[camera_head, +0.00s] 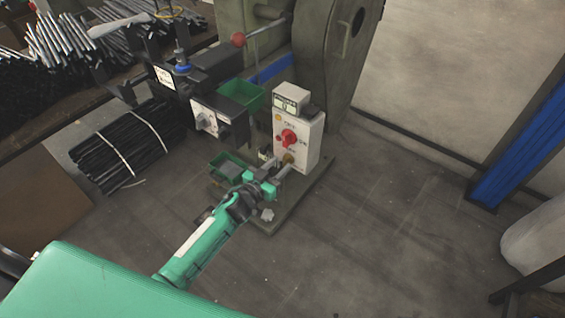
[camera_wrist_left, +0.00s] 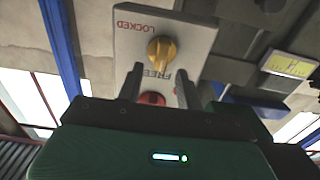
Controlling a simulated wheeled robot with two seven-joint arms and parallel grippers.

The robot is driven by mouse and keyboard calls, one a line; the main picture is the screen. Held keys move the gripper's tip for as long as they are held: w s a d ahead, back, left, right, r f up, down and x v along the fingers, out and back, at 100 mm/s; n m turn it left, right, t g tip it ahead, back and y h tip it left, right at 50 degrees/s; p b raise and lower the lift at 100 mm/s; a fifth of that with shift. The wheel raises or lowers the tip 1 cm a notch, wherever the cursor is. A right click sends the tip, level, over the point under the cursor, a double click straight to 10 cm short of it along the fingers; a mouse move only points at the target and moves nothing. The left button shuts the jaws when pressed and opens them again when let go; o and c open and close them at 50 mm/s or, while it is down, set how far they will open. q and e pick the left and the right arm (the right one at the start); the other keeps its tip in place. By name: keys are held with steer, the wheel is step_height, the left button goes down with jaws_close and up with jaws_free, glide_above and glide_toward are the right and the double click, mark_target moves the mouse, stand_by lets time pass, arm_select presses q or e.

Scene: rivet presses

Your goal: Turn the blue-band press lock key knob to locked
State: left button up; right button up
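The lock key knob (camera_wrist_left: 162,50) is yellow and sits on a pale panel (camera_wrist_left: 190,38) between the words LOCKED and FREE, its grip seeming to lie towards FREE. In the head view the knob (camera_head: 288,158) is small, low on the white control box (camera_head: 312,145). My left gripper (camera_head: 281,169) is just in front of the lower part of this box. In the left wrist view the gripper's fingers (camera_wrist_left: 160,78) are apart with nothing between them in their grip, the knob just beyond the tips. Contact cannot be told. My right gripper is not in view.
A red switch (camera_head: 289,137) is above the knob on the box; red also shows between the fingers in the wrist view (camera_wrist_left: 152,98). Green bins (camera_head: 242,94), a press body (camera_head: 335,50) and bundled black rods (camera_head: 125,150) stand nearby.

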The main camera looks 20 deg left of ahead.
mark_target(286, 161)
arm_select(q)
steer(key=shift+x, duration=0.95)
steer(key=shift+w, duration=0.25)
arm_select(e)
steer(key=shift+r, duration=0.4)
arm_select(q)
steer(key=shift+c, duration=0.5)
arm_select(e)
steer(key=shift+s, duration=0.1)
arm_select(q)
jaws_close()
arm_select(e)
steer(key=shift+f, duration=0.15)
